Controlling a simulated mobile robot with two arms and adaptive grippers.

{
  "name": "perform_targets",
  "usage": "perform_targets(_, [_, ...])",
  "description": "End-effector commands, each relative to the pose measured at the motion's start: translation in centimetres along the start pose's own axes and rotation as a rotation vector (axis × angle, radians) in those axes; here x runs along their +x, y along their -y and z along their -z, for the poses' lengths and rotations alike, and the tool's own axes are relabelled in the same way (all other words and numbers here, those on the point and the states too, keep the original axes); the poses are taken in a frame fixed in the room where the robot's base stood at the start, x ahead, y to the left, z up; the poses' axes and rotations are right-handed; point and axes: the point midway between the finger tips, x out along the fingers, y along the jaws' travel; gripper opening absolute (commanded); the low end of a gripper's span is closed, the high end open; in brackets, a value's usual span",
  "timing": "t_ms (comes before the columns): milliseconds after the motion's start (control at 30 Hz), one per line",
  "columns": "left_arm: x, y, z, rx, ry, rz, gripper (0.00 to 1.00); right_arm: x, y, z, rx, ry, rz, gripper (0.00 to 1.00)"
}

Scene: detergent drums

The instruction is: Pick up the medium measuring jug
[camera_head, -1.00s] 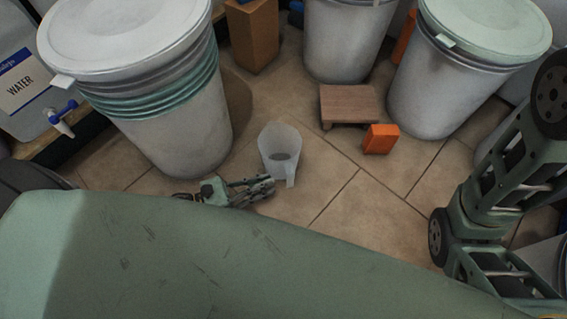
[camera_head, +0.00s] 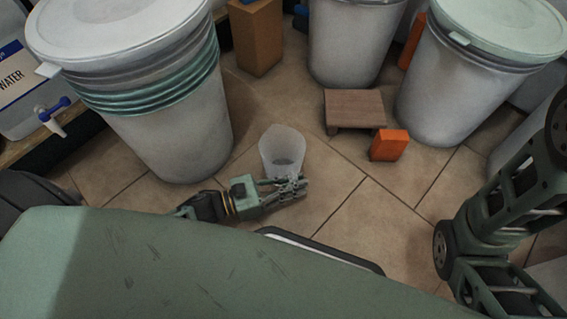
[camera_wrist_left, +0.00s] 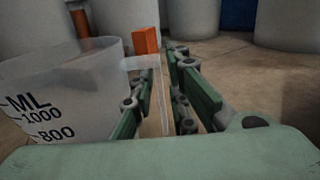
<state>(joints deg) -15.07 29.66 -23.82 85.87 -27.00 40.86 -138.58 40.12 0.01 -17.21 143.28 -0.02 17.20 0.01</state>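A translucent measuring jug (camera_head: 281,146) stands upright on the tiled floor in the middle of the head view. Its marked side, with 1000 and 800 ML, shows at the left of the left wrist view (camera_wrist_left: 60,92). My left gripper (camera_head: 296,186) is low at the near side of the jug. In the left wrist view its fingers (camera_wrist_left: 158,105) are apart, with the jug's pale handle (camera_wrist_left: 158,90) between them. A narrow gap shows beside the handle, so the fingers do not look closed on it. My right gripper is out of view.
A large lidded drum (camera_head: 170,120) stands left of the jug. A small wooden stool (camera_head: 355,105) and an orange box (camera_head: 389,146) are to the right, before more drums (camera_head: 447,95). A water container (camera_head: 25,90) with a tap is far left.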

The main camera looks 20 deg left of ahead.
Motion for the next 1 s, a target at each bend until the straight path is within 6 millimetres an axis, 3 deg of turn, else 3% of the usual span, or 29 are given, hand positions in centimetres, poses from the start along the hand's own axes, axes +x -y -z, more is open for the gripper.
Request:
perform_targets(200, [-0.1, 0.0, 0.0, 0.0, -0.001, 0.0, 0.0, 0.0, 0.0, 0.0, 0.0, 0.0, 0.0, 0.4])
perform_targets(767, [-0.1, 0.0, 0.0, 0.0, 0.0, -0.001, 0.0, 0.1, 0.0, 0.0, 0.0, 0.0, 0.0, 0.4])
perform_targets(1000, [0.0, 0.0, -2.7, 0.0, 0.001, 0.0, 0.0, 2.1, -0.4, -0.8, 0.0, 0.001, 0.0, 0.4])
